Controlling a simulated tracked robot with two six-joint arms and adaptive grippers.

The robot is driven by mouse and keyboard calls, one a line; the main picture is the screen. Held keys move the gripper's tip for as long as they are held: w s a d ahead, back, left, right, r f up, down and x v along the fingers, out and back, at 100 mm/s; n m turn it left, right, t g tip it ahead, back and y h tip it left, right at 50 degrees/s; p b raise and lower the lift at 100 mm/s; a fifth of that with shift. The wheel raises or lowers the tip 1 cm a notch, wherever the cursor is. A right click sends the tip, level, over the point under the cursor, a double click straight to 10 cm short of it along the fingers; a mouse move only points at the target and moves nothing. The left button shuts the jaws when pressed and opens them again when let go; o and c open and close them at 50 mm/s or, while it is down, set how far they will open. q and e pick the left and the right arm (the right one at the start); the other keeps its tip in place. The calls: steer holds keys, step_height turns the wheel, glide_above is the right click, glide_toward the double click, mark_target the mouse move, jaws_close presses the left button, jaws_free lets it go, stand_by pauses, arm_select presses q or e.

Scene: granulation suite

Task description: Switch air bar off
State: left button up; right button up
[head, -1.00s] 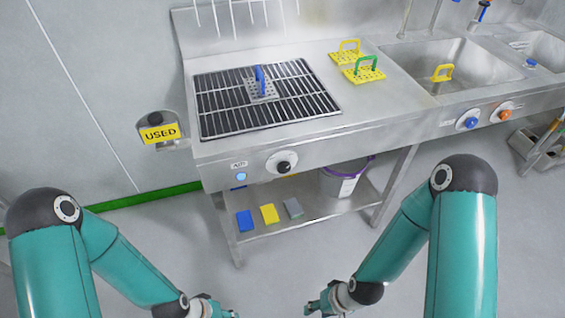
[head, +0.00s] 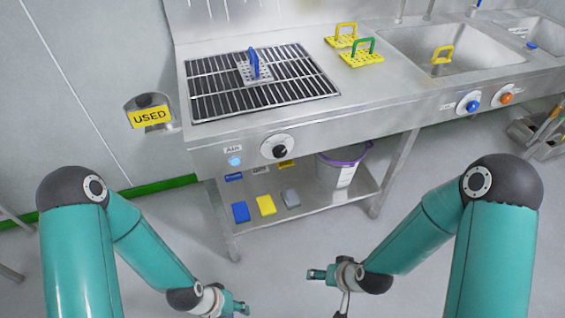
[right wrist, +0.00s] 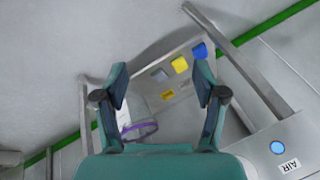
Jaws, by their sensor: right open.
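The AIR control is on the front panel of the steel counter, below the slatted grate. It has an AIR label (head: 233,148), a lit blue lamp (head: 235,161) and a black knob (head: 280,149) on a pale round dial. The lamp and label also show at lower right in the right wrist view (right wrist: 278,147). My left gripper (head: 241,308) is low at the bottom edge, well short of the panel; its jaws are too small to read. My right gripper (right wrist: 160,82) is open and empty, its fingers spread. In the head view it is low, right of centre (head: 316,274), apart from the counter.
A tool with a blue handle (head: 254,64) stands on the grate (head: 300,86). A blue knob (head: 472,105) and an orange knob (head: 506,97) are further right. A yellow USED holder (head: 150,116) is at left. Below, a shelf (head: 310,208) holds coloured blocks and a bucket.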

steer(key=w+a+f+t+b, duration=0.1)
steer(key=w+t+b, duration=0.2)
steer(key=w+b, duration=0.45)
steer(key=n+t+y+b, duration=0.1)
steer(key=t+y+b, duration=0.1)
steer(key=t+b, duration=1.2)
glide_toward(281, 154)
arm_select(q)
step_height(281, 154, down, 28)
steer(key=b, duration=0.4)
arm_select(e)
steer(key=w+a+r+g, duration=0.1)
steer(key=w, duration=0.2)
steer(key=w+r+g, duration=0.1)
steer(key=w, duration=0.2)
steer(key=w+a+r+g, duration=0.1)
steer(key=w, duration=0.2)
steer(key=shift+w+a, duration=0.35)
arm_select(q)
steer(key=shift+f, duration=0.1)
arm_select(e)
steer(key=shift+c, duration=0.3)
steer(key=c, duration=1)
steer(key=shift+c, duration=0.4)
arm_select(q)
steer(key=shift+a, duration=0.1)
